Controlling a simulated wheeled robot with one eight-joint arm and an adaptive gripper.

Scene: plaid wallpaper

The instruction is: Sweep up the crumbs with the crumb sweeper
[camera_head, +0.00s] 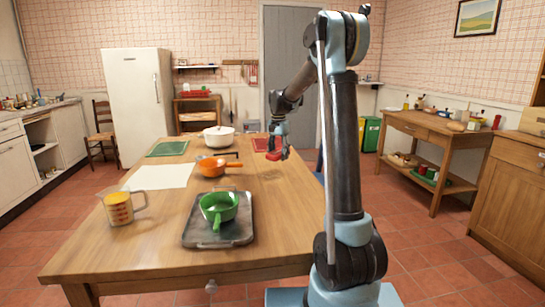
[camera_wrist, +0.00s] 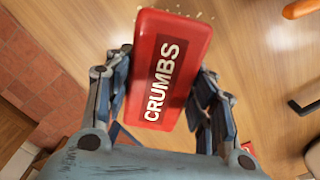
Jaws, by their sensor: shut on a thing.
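My gripper (camera_wrist: 165,100) is shut on the crumb sweeper (camera_wrist: 158,75), a red block with a dark label reading CRUMBS in white. In the wrist view the sweeper lies between the two fingers, over the wooden table. A few pale crumbs (camera_wrist: 142,8) show just past the sweeper's far edge; others may be hidden under it. In the head view my gripper (camera_head: 281,152) is over the right part of the table (camera_head: 180,245), with the red sweeper (camera_head: 275,156) at its tip. Whether the sweeper touches the table cannot be told.
An orange pan (camera_head: 211,168) and a white lidded pot (camera_head: 218,138) stand left of my gripper. A grey tray (camera_head: 240,238) with a green pan (camera_head: 220,207) is nearer. A measuring jug (camera_head: 119,209) stands by the left edge. The right front tabletop is clear.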

